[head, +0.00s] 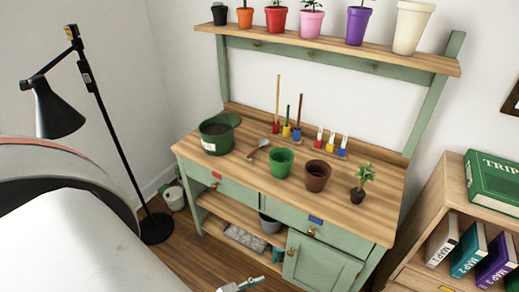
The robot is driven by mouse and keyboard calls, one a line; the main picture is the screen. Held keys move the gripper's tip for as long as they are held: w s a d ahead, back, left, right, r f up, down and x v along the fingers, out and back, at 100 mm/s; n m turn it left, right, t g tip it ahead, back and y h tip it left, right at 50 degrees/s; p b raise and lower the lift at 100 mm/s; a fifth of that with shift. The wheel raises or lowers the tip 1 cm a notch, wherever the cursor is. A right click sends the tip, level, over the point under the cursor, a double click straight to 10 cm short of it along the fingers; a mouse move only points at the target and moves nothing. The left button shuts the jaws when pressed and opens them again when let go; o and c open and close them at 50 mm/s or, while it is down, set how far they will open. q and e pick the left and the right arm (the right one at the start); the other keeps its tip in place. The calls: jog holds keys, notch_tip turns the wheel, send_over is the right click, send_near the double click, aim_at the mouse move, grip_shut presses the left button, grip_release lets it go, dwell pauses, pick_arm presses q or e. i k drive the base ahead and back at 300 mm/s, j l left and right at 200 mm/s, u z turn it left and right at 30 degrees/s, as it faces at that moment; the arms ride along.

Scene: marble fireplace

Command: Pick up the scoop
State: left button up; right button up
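The scoop (258,147) lies on the wooden top of the green potting bench (228,175). It looks small, with a greyish head toward the lower left and its handle pointing up and right. It lies between a large dark green pot of soil (218,138) on its left and a bright green pot (280,162) on its right, apart from both. Nothing is seen touching the scoop.
A brown pot (317,175) and a small plant (361,184) stand farther right on the bench. Upright tools (287,125) stand behind the scoop. Flower pots line the upper shelf (330,45). A black lamp (95,110) stands left; a bookcase (440,215) stands right.

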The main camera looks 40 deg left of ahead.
aim_at(264, 143)
jog(key=u, duration=1.55)
